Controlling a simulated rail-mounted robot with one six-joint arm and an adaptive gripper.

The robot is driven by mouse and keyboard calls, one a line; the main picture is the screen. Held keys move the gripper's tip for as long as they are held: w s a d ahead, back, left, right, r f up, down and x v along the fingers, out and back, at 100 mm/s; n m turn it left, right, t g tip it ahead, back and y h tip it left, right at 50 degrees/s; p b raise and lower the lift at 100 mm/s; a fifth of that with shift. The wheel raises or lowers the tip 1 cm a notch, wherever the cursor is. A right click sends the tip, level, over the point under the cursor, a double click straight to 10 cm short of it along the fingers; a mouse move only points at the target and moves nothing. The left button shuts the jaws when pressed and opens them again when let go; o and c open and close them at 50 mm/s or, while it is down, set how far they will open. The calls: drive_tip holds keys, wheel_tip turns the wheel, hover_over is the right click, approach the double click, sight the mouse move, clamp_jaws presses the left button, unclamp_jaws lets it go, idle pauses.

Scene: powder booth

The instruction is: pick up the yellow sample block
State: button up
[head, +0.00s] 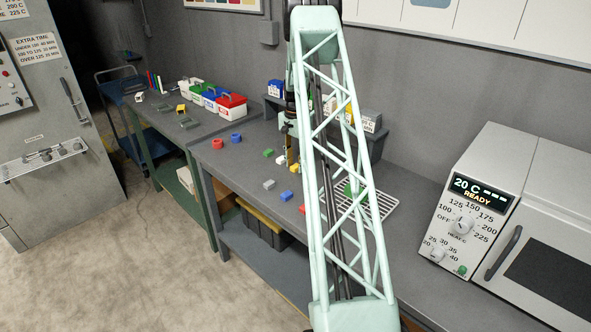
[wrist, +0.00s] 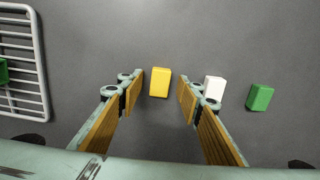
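The yellow sample block (wrist: 160,82) lies on the grey bench top in the wrist view. It sits between the fingertips of my gripper (wrist: 160,96), with a gap on each side. My gripper is open, with tan pads on both fingers, and it holds nothing. In the head view a small yellow block (head: 294,168) shows just below my gripper (head: 291,151), partly hidden by my arm. How high the fingertips are above the bench is hard to tell.
In the wrist view, a white block (wrist: 214,88) is close beside the right finger, and a green block (wrist: 260,97) lies farther right. A wire rack (wrist: 22,62) is at left. In the head view, a blue block (head: 286,196) and grey block (head: 269,184) lie nearer; an oven (head: 480,205) stands right.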

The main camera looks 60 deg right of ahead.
sight(295, 166)
drive_tip(key=shift+c, duration=0.5)
drive_tip(key=c, duration=0.8)
drive_tip(key=shift+r, duration=0.15)
drive_tip(key=shift+c, duration=0.2)
drive_tip(key=shift+r, duration=1.55)
drive_tip(key=shift+s+a+r, duration=0.1)
drive_tip(key=shift+a, duration=0.05)
drive_tip(key=s+a, duration=0.3)
drive_tip(key=a, duration=0.1)
drive_tip(key=s+a+r, duration=0.1)
drive_tip(key=s+a, duration=0.2)
drive_tip(key=a, duration=0.1)
drive_tip(key=s+a, duration=0.3)
drive_tip(key=a, duration=0.1)
drive_tip(key=shift+s+a+r, duration=0.1)
drive_tip(key=shift+s+r, duration=0.1)
drive_tip(key=shift+s, duration=0.2)
